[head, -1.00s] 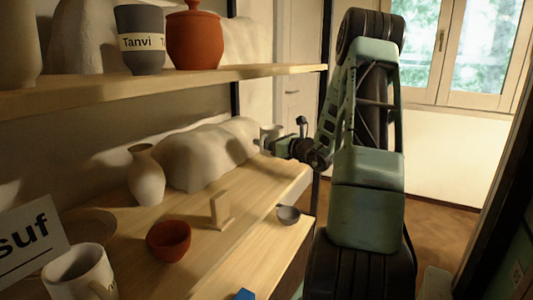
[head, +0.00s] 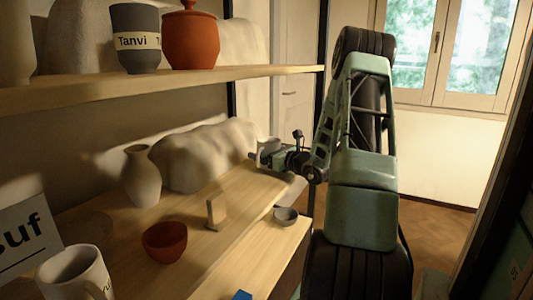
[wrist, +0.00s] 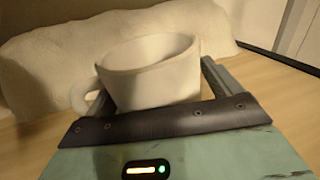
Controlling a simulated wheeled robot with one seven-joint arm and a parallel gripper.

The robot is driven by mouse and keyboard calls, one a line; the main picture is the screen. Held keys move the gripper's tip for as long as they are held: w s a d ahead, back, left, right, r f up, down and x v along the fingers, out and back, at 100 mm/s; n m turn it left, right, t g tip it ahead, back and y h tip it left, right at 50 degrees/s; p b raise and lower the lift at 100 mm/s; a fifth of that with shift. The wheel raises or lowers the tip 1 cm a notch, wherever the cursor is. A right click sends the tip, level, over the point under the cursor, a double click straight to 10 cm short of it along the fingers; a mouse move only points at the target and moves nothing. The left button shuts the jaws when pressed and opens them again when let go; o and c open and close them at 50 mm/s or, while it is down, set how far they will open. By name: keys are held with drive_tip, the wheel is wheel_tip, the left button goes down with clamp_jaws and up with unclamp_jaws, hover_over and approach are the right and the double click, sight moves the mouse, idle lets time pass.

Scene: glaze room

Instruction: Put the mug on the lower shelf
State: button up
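A white mug (wrist: 150,75) with its handle at the left sits between the fingers of my gripper (wrist: 158,90) in the wrist view. It looks slightly tilted there. In the head view this mug (head: 268,146) shows at the tip of my gripper (head: 262,158), above the far end of the lower wooden shelf (head: 235,195). My gripper appears shut on it; the left finger is mostly hidden. I cannot tell whether the mug's base touches the shelf. Another pale mug (head: 72,272) with lettering stands at the near left.
A pale lumpy form (head: 205,155) lies behind the mug along the wall. The upper shelf (head: 270,73) holds a dark cup (head: 135,55) and red lidded jar (head: 190,45).

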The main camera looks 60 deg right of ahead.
drive_tip(key=shift+r, duration=0.2)
drive_tip(key=s, duration=0.4)
drive_tip(key=s+a, duration=0.1)
drive_tip(key=s, duration=0.3)
drive_tip(key=s+a, duration=0.1)
drive_tip(key=s, duration=0.2)
drive_tip(key=shift+s+a, duration=0.1)
drive_tip(key=shift+s, duration=0.3)
